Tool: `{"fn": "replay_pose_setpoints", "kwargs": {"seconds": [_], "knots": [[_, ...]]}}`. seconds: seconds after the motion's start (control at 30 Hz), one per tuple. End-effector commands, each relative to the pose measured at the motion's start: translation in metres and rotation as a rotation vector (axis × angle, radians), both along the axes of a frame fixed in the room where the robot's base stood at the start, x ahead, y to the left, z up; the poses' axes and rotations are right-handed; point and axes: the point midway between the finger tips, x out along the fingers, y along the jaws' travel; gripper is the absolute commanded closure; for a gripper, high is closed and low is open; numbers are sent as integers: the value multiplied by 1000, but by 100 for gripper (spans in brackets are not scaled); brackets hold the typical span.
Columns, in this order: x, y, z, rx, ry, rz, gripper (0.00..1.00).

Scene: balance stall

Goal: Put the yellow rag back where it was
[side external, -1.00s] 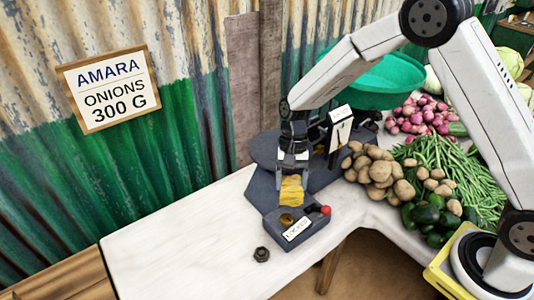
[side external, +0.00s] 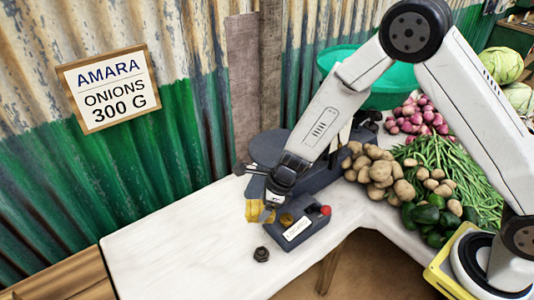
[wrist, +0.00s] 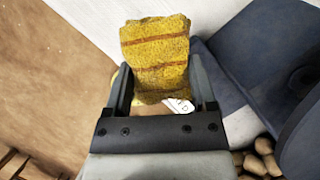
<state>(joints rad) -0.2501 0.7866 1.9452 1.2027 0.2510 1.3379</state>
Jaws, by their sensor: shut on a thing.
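The yellow rag (wrist: 155,58), with darker stripes, is between the fingers of my gripper (wrist: 160,88) in the wrist view. My gripper is shut on it. In the side external view my gripper (side external: 266,204) holds the rag (side external: 252,210) at the left side of the grey balance's front box (side external: 315,222). I cannot tell whether the rag touches the table or the balance. Part of the rag is hidden behind the fingers in the side external view.
A dark nut-shaped weight (side external: 261,254) lies on the white table (side external: 190,245), left of which is free room. Potatoes (side external: 377,170), green beans (side external: 447,165) and a green basin (side external: 390,82) are to the right. A sign (side external: 108,88) hangs on the corrugated wall.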

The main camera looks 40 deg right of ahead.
Motion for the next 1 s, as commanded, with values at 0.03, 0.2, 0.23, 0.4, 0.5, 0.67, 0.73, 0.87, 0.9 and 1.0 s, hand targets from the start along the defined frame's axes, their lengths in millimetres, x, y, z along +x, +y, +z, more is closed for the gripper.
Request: {"fn": "replay_pose_setpoints", "kwargs": {"seconds": [0.03, 0.2, 0.23, 0.4, 0.5, 0.67, 0.73, 0.87, 0.9, 1.0], "knots": [[-1, -1, -2, -2, 1, -30, 83], [-2, -3, -4, 0, 0, -90, 83], [-3, -3, -5, 0, 0, -95, 83], [-3, -4, -6, 0, 0, -115, 83], [-3, -4, -6, 0, 0, -116, 83], [0, -3, -7, 1, -1, -115, 83], [3, -3, -8, 1, -2, -114, 83], [12, 0, -12, 0, -1, -113, 83], [15, 1, -14, 0, -1, -114, 83], [25, 3, -18, 1, -2, -113, 83]]}}
